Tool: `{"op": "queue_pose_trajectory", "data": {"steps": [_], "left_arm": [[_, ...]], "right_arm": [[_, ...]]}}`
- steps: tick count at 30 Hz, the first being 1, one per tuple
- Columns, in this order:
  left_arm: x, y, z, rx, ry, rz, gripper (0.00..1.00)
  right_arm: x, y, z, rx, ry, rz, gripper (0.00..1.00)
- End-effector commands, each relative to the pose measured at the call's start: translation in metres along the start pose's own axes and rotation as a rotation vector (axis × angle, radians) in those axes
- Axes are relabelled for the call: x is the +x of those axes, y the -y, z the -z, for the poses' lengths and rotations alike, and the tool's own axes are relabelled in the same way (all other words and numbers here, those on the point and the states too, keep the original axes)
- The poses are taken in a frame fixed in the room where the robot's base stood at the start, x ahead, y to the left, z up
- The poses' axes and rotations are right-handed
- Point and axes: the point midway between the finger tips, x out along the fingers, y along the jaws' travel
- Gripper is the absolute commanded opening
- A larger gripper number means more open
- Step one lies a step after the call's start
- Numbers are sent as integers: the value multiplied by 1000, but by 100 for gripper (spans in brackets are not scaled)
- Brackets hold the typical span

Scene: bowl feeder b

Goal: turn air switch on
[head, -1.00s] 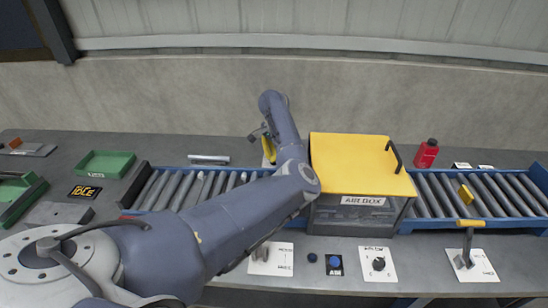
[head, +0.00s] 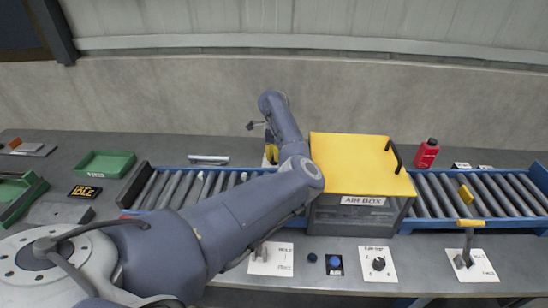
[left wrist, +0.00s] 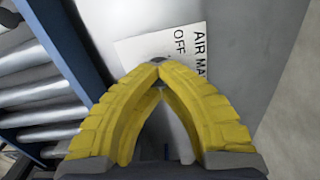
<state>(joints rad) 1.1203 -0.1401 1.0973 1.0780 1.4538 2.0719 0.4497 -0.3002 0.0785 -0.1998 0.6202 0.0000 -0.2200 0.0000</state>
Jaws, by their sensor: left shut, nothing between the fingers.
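In the left wrist view, a pale plate (left wrist: 135,50) marked "OFF" and "AIR MA…" sits on a grey surface; its remaining print is hidden. A small grey piece (left wrist: 160,61) of the air switch shows just beyond my yellow fingertips. My left gripper (left wrist: 158,72) is shut with nothing between its fingers, its tips over the plate and close to or touching that piece. I cannot tell which.
The "AIR BOX" (head: 362,165) stands close to the right of my forearm. Roller conveyors (head: 485,195) run along the bench. Knobs and levers (head: 378,263) line the front edge.

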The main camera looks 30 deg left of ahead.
Motion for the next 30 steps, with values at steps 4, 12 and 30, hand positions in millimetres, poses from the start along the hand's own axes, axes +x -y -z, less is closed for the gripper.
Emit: {"op": "queue_pose_trajectory", "data": {"steps": [4, 12, 30], "left_arm": [[-2, 1, 0, 138, 0, 2, 0], [-2, 1, 0, 378, 0, 3, 0], [-2, 1, 0, 667, 1, 3, 0]], "right_arm": [[0, 2, 1, 1, -1, 1, 0], [0, 1, 1, 0, -1, 1, 0], [0, -4, -1, -2, 1, -3, 0]]}}
